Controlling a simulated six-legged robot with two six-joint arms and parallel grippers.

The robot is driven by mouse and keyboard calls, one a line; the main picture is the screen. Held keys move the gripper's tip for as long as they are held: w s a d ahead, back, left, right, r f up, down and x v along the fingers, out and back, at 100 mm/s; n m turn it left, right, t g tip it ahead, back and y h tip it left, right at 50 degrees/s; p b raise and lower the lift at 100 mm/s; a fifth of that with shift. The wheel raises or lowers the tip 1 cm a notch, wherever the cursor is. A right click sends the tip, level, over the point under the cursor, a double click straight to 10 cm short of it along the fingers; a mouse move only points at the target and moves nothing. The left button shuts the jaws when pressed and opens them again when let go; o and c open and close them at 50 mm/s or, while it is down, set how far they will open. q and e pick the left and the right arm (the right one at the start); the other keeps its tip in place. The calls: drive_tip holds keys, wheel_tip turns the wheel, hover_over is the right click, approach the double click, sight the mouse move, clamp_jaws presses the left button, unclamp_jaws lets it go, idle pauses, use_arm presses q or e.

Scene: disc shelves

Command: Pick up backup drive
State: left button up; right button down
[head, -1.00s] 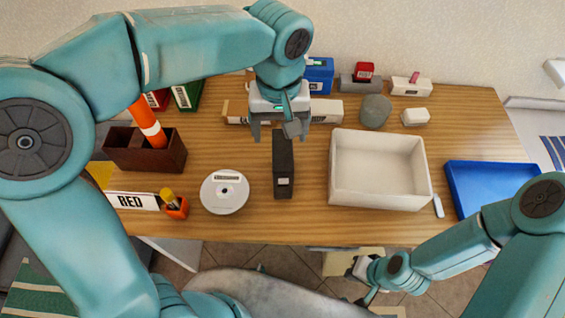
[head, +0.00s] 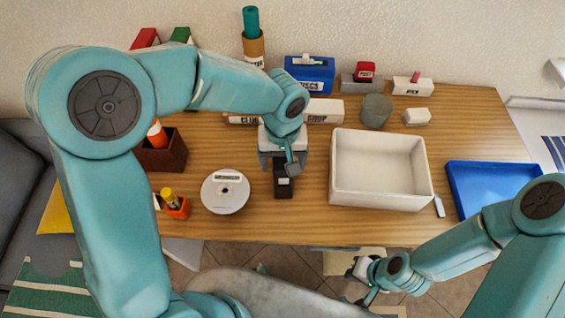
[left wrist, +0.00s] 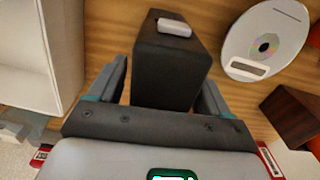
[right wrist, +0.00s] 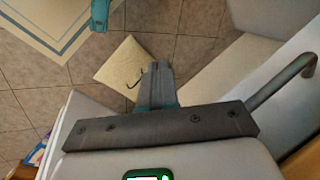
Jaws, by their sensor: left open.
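The backup drive appears to be the black upright box (head: 284,190) with a small white label, standing on the wooden table; no name is readable on it. In the left wrist view the black box (left wrist: 172,68) stands between the two fingers. My left gripper (head: 281,168) is open over the far part of the box, one finger on each side. Whether the fingers touch it cannot be told. My right gripper (head: 362,280) is beyond the table's front edge, away from the box. In the right wrist view its fingers (right wrist: 158,75) are together and hold nothing visible.
A white disc (head: 226,192) lies left of the box, with an orange cup (head: 177,208) beyond it. An open white bin (head: 381,197) stands to the right, then a blue tray (head: 490,184). Long white boxes (head: 325,111) lie behind the gripper.

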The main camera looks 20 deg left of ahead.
use_arm(q)
drive_tip(key=shift+w, duration=0.15)
drive_tip(key=c, duration=1.3)
